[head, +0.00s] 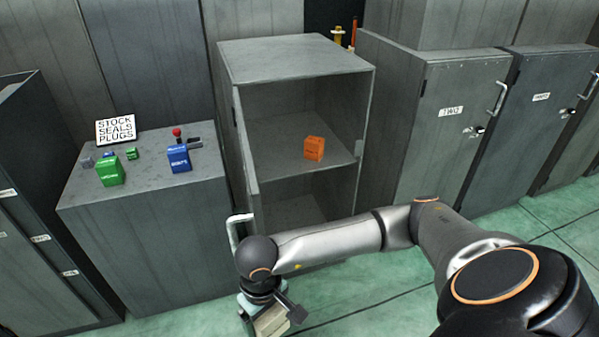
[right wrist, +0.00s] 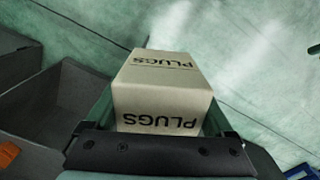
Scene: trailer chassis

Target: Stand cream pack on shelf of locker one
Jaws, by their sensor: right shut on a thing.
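The cream pack (head: 271,322) is in my right gripper (head: 264,311), low in front of the open locker near the bottom edge of the head view. In the right wrist view the cream pack (right wrist: 165,82) reads PLUGS on two faces, and the fingers close on its sides. The open grey locker (head: 298,60) stands in the middle, its door (head: 245,150) swung out to the left. Its number label does not show. Its shelf (head: 275,140) is above and beyond my gripper and bears an orange pack (head: 314,148). My left gripper is out of view.
A grey cabinet (head: 140,240) at left bears a green pack (head: 110,171), a blue pack (head: 179,158), small items and a sign (head: 115,130) reading STOCK SEALS PLUGS. A shut locker labelled TWO (head: 450,112) stands at right. The shelf is bare left of the orange pack.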

